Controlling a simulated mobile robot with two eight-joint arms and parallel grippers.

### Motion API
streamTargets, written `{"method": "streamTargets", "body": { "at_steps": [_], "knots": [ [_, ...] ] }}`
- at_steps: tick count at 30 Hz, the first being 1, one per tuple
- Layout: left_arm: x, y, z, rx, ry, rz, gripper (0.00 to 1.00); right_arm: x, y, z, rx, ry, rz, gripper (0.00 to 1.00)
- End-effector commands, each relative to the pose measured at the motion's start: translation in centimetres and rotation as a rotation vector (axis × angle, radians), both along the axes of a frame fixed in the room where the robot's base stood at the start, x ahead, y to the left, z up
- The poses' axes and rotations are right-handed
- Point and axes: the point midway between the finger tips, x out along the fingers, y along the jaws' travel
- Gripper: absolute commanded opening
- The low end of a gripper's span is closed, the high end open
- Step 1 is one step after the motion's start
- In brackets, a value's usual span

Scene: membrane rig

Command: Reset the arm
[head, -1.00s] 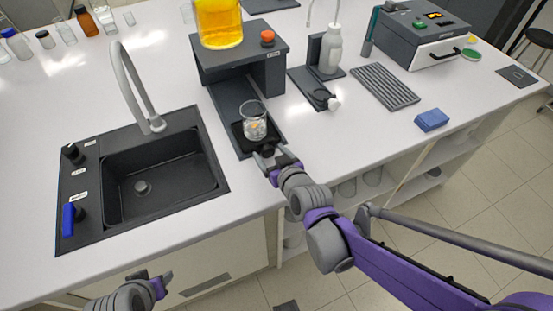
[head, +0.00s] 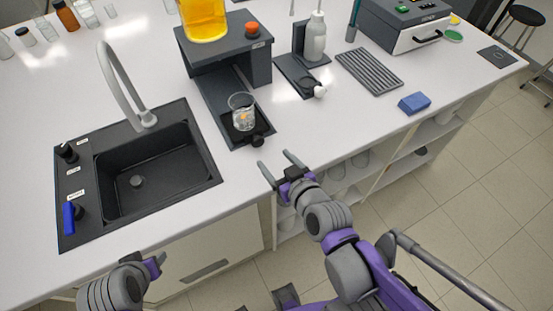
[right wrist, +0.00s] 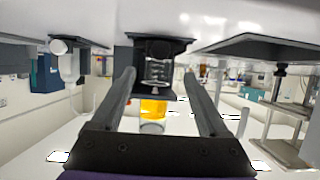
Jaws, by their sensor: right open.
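My right gripper (head: 281,172) is open and empty, just off the front edge of the bench. In the right wrist view its two fingers (right wrist: 165,98) stand wide apart with nothing between them. A small glass beaker (head: 242,112) with something whitish and orange in it stands on the dark base of the membrane rig (head: 228,62), apart from the gripper. A black knob (head: 257,140) is at the front of that base. My left gripper (head: 154,264) is low at the bottom left, in front of the bench; its fingers are too small to judge.
A sink (head: 150,165) with a tall tap is at left. An orange-filled vessel (head: 203,18) stands on the rig. A white bottle (head: 315,38), a slotted rack (head: 369,71) and a blue sponge (head: 414,103) are to the right. Open shelves lie under the bench edge.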

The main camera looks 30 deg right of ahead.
Motion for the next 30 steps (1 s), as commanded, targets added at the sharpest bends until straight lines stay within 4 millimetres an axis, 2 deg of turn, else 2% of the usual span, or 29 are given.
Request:
{"method": "streamTargets", "body": {
  "at_steps": [13, 17, 20, 24, 27, 30],
  "knots": [
    [0.0, 0.0, 0.0, 0.0, 0.0, 0.0, 0.5, 0.0, 0.0, 0.0, 0.0, 0.002, 0.001, 0.78],
    [0.0, 0.0, 0.0, 0.0, 0.0, 0.0, 0.5, -0.5, 0.7, -1.0, 0.008, 0.083, 0.025, 0.78],
    [0.0, 0.0, 0.0, 0.0, 0.0, 0.0, 0.5, -1.9, 1.5, -2.7, 0.016, 0.251, 0.049, 0.78],
    [0.0, 0.0, 0.0, 0.0, 0.0, 0.0, 0.5, -5.2, 1.5, -4.5, 0.009, 0.501, 0.03, 0.78],
    [0.0, 0.0, 0.0, 0.0, 0.0, 0.0, 0.5, -7.3, 1.0, -5.0, -0.002, 0.628, -0.004, 0.78],
    [0.0, 0.0, 0.0, 0.0, 0.0, 0.0, 0.5, -8.5, 0.6, -5.1, -0.011, 0.692, -0.028, 0.78]
  ]
}}
